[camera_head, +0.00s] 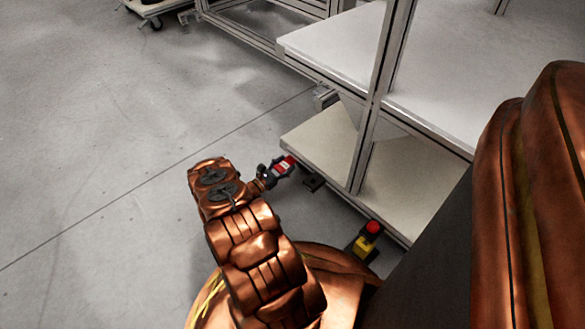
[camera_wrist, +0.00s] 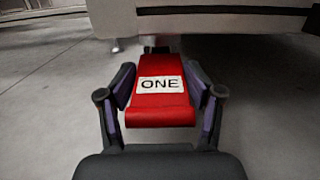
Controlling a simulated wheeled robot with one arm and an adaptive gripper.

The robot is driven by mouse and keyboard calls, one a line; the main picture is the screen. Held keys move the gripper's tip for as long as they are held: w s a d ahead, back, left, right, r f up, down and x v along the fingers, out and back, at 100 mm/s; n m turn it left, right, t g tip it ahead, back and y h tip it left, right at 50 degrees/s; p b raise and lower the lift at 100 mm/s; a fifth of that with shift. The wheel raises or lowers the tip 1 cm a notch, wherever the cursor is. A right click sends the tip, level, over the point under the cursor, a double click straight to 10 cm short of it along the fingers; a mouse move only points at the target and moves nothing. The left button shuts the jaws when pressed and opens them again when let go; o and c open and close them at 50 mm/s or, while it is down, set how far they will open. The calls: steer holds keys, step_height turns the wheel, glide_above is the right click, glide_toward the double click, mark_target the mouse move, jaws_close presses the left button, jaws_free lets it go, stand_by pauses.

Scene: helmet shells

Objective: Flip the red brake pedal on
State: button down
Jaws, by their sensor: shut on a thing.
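The red brake pedal (camera_wrist: 160,107) has a white label reading "ONE" and fills the middle of the wrist view. It also shows small and red in the head view (camera_head: 284,166), low beside the lower shelf of the rack. My gripper (camera_wrist: 160,112) has one finger on each side of the pedal and is shut on it. In the head view my gripper (camera_head: 273,172) reaches to the pedal from the left. The pedal's mount at its far end is mostly hidden, and I cannot tell the pedal's exact tilt.
A metal-framed rack with a pale lower shelf (camera_head: 318,133) and upper shelf (camera_head: 335,45) stands right of the gripper. A yellow box with a red button (camera_head: 368,238) sits at its base. A wheeled cart (camera_head: 150,8) is at the top. The floor (camera_head: 90,130) at left is clear.

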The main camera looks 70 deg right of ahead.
mark_target(285, 164)
steer(key=shift+w+d+r, duration=0.1)
steer(key=shift+w+d, duration=0.05)
steer(key=shift+c, duration=2.4)
jaws_free()
steer(key=shift+r, duration=4.95)
